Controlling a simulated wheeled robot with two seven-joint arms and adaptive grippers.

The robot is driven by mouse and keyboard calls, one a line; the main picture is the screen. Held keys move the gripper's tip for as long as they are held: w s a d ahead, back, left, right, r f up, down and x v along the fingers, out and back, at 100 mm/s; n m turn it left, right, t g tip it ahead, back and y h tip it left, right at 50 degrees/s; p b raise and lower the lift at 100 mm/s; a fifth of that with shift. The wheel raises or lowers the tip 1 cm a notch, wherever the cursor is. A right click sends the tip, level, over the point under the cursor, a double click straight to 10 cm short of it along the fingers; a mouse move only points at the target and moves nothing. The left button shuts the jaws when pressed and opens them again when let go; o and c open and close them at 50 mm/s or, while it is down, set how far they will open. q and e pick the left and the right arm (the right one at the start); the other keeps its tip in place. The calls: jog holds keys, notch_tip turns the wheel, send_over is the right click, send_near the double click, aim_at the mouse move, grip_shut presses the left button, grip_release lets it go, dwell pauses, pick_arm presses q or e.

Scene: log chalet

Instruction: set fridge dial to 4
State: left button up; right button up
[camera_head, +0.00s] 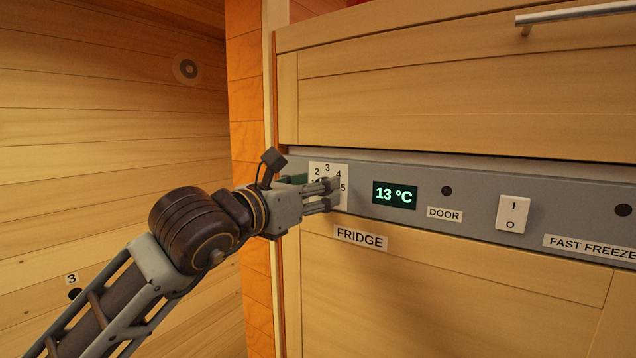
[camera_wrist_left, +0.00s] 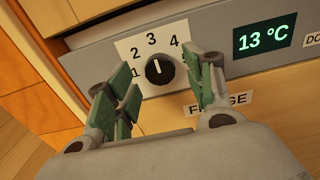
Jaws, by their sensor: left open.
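The fridge dial (camera_wrist_left: 159,70) is a round black knob on a white plate numbered from 1 upward. Its white mark points up, towards the 3. My left gripper (camera_wrist_left: 160,84) is open, with green-padded fingers to the left and right of the dial in the left wrist view. I cannot tell whether either finger touches it. In the head view my left gripper (camera_head: 330,195) is in front of the number plate (camera_head: 327,167) and hides most of the dial. The FRIDGE label (camera_head: 360,238) is just below. My right gripper is not in view.
A green display (camera_head: 395,195) right of the dial reads 13 °C. Farther right on the grey panel are the DOOR label (camera_head: 445,214), a white rocker switch (camera_head: 513,213) and the FAST FREEZE label (camera_head: 590,248). A metal handle (camera_head: 575,14) is above.

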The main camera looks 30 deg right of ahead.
pick_arm(q)
jog(key=shift+x, duration=0.8)
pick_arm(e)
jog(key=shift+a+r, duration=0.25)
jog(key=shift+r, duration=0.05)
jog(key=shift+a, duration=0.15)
pick_arm(q)
jog(key=c, duration=1)
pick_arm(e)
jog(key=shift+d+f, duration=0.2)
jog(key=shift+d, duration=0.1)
